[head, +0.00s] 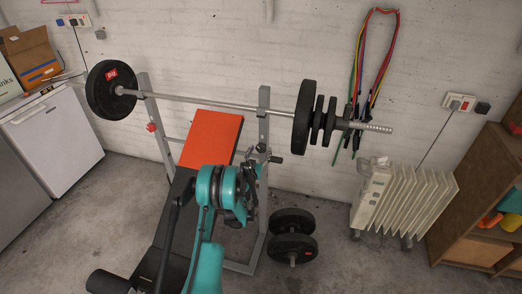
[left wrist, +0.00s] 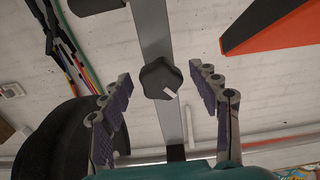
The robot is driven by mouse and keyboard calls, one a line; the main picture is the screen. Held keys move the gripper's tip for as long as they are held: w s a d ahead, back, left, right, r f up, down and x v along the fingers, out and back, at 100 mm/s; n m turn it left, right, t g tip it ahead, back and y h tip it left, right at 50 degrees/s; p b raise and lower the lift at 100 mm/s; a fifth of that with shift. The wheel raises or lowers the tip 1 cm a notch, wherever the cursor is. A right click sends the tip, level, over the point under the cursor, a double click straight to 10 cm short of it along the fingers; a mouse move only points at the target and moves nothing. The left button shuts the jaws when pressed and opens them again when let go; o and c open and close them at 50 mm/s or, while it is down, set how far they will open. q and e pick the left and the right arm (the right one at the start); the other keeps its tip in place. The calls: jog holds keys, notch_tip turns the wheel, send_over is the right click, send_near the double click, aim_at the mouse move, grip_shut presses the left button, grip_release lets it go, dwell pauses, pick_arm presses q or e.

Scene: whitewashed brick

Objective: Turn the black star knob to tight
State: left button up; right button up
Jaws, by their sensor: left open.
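The black star knob (left wrist: 160,79) is on the grey upright (left wrist: 155,30) of the weight bench, in the left wrist view. It has a pale pointer mark at its lower right edge. My left gripper (left wrist: 160,84) is open, with one finger on each side of the knob and a visible gap on both sides. In the head view my left gripper (head: 249,172) is beside the bench's right upright (head: 263,105). The knob is hard to make out there among the dark parts by my fingers. My right gripper is not in view.
A barbell (head: 215,102) with black plates (head: 304,117) rests across the uprights above my gripper. The orange backrest (head: 212,138) is left of it. Spare plates (head: 292,248) stand on the floor. A white radiator (head: 405,200) is farther right.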

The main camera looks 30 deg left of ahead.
pick_arm(q)
jog(key=v, duration=0.5)
jog(key=shift+s+d, duration=0.1)
jog(key=shift+s, duration=0.3)
jog(key=x, duration=0.6)
jog(key=shift+w+r, duration=0.15)
jog(key=shift+r, duration=0.05)
jog(key=shift+w+r, duration=0.1)
jog(key=shift+w, duration=0.35)
jog(key=c, duration=1.2)
